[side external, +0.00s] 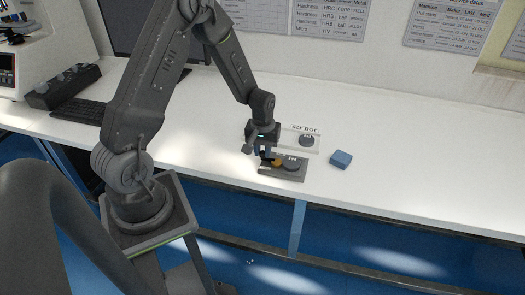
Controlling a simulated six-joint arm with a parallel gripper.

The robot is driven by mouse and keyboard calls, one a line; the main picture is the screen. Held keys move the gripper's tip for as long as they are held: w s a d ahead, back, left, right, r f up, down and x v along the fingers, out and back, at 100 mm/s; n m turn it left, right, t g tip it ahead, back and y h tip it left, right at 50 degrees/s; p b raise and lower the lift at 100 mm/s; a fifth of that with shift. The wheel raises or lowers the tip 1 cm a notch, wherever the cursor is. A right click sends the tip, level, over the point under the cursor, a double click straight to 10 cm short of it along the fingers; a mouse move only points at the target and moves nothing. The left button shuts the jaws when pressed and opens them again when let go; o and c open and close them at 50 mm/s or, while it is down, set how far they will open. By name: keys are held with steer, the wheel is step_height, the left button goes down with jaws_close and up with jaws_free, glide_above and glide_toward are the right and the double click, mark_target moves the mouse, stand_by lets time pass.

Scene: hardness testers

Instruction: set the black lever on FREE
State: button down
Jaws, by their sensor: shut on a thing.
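A dark grey flat fixture (283,173) lies near the front edge of the white bench, with a dark round disc (292,162) on its right part. A small orange-yellow part (278,163) shows at its left part. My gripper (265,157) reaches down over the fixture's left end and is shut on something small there. The black lever is mostly hidden by the fingers and too small to make out clearly; the grip appears to be on it. No FREE marking can be read, and the lever's setting cannot be told.
A pale tray labelled JOB 425 (316,146) with a dark round piece (306,140) lies just behind the fixture. A blue block (341,159) sits to the right. A keyboard (82,110) and a tester (40,50) stand at left. The bench's right side is clear.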

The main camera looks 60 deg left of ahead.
steer(key=m, duration=0.2)
steer(key=w+m, duration=0.1)
steer(key=shift+a+m, duration=0.4)
steer(key=m, duration=0.1)
steer(key=w+m, duration=0.1)
steer(key=shift+a+m, duration=0.15)
steer(key=shift+m, duration=0.15)
steer(key=m, duration=0.1)
steer(key=w+m, duration=0.1)
steer(key=m, duration=0.1)
steer(key=shift+m, duration=0.3)
steer(key=shift+w+m, duration=0.3)
steer(key=shift+m, duration=0.5)
steer(key=shift+w+m, duration=0.3)
steer(key=shift+m, duration=0.5)
steer(key=c, duration=1)
jaws_free()
